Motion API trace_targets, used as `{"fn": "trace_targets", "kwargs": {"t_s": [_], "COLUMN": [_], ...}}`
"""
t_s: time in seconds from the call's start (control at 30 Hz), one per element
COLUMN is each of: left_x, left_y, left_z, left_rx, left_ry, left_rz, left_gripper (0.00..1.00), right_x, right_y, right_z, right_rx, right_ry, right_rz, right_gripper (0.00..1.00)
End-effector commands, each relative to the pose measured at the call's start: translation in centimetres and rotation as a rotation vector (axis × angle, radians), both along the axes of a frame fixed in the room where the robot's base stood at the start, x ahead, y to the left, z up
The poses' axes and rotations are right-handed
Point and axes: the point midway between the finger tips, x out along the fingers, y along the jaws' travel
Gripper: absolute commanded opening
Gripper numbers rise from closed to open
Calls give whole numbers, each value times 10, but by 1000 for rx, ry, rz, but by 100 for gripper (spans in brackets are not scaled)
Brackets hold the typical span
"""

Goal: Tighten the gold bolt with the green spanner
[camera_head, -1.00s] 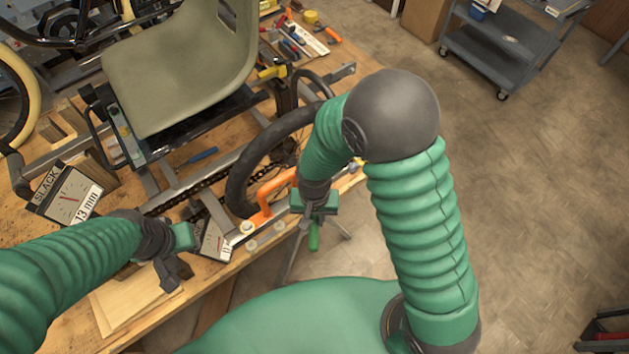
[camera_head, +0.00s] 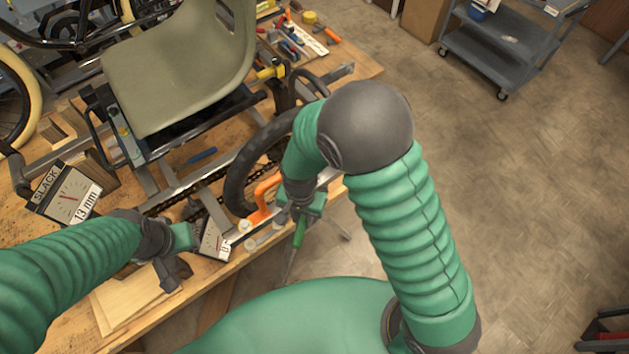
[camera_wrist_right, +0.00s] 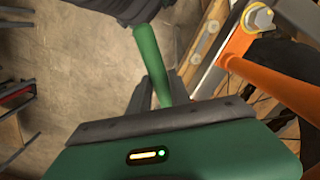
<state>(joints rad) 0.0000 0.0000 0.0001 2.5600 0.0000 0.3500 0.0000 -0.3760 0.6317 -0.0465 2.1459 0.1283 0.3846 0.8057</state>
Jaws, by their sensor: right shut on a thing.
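My right gripper (camera_head: 303,208) is shut on the green spanner (camera_head: 299,233), whose green handle sticks out below the jaws at the bench's front edge. In the right wrist view the handle (camera_wrist_right: 150,62) runs up from between the dark fingers; the spanner's working end cannot be made out. The gold bolt (camera_wrist_right: 257,17) shows at the top right of that view, on a silver bar beside an orange tube, apart from the visible handle. My left gripper (camera_head: 172,268) is low over the bench's front edge by a dial; its jaw opening is unclear.
An orange part (camera_head: 264,192) stands by the black wheel (camera_head: 240,180). A dial marked SLACK and 13 mm (camera_head: 68,195) and a second dial (camera_head: 213,240) stand on the wooden bench. Loose tools lie at the back. Floor right of the bench is open, with a grey cart (camera_head: 495,50).

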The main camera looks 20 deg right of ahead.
Motion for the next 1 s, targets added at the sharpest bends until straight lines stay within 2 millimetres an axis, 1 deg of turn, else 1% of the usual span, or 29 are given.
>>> {"fn": "trace_targets", "kwargs": {"t_s": [0.03,0.27,1.0], "left_x": [0,0,0], "left_y": [0,0,0], "left_z": [1,1,0], "left_rx": [0,0,0], "left_ry": [0,0,0], "left_rz": [0,0,0], "left_gripper": [36,36,36], "right_x": [4,4,-5], "right_y": [1,0,-24], "right_z": [3,3,2], "right_rx": [5,6,4], "right_ry": [-8,-11,-15], "right_rz": [-16,4,187], "right_gripper": [0,0,0]}}
